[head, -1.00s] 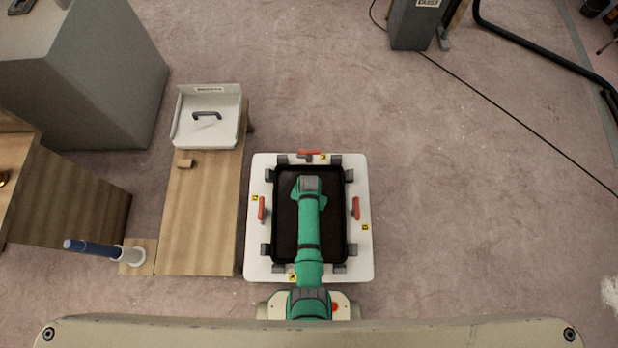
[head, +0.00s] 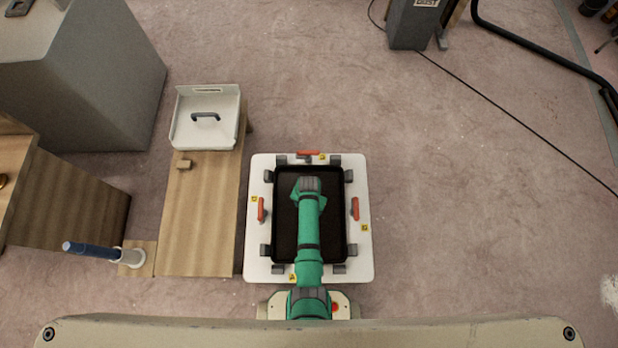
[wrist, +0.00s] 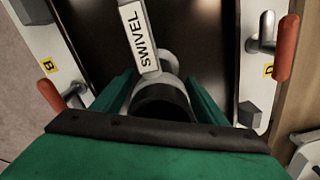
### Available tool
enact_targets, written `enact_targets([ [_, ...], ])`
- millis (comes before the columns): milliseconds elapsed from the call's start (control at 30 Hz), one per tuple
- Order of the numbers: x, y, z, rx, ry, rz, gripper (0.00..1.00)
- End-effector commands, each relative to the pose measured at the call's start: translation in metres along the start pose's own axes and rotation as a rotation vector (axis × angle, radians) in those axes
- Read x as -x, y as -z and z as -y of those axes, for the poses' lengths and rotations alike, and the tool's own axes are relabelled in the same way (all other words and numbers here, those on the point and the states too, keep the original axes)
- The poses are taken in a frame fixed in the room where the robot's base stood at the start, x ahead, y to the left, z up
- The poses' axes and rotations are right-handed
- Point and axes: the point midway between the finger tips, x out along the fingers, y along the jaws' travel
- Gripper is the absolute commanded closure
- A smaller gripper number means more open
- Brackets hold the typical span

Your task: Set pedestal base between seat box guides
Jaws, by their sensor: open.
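My gripper (head: 309,186) points down over a black-lined tray (head: 337,251) with a white rim. In the wrist view my gripper (wrist: 158,88) is open. Its green fingers stand on either side of a grey rounded part with a white bar marked SWIVEL (wrist: 143,38). Contact between them cannot be told. In the head view the arm hides this part. A white piece with raised sides (head: 180,128) and a dark arched handle (head: 206,116) sits at the far end of a wooden bench (head: 203,225). Which pieces are the pedestal base and the guides is not clear.
Red-handled clamps (head: 355,208) and grey blocks surround the tray. A grey cabinet (head: 85,85) stands behind left.

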Motion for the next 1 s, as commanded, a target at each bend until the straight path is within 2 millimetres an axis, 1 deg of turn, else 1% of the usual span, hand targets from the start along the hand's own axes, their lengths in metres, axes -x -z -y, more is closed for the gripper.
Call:
enact_targets([
  [167,0.012,0.0,0.002,0.004,0.001,-0.003,0.34],
  [267,0.027,0.001,0.003,0.005,0.002,-0.005,0.34],
  [500,0.073,0.003,0.002,0.0,0.003,-0.006,0.34],
  [600,0.088,0.004,0.001,-0.001,0.003,-0.006,0.34],
  [700,0.1,0.004,0.001,-0.002,0.002,-0.005,0.34],
  [833,0.107,0.004,0.001,-0.002,0.002,-0.005,0.34],
  [1000,0.109,0.003,0.001,-0.001,0.002,-0.003,0.34],
])
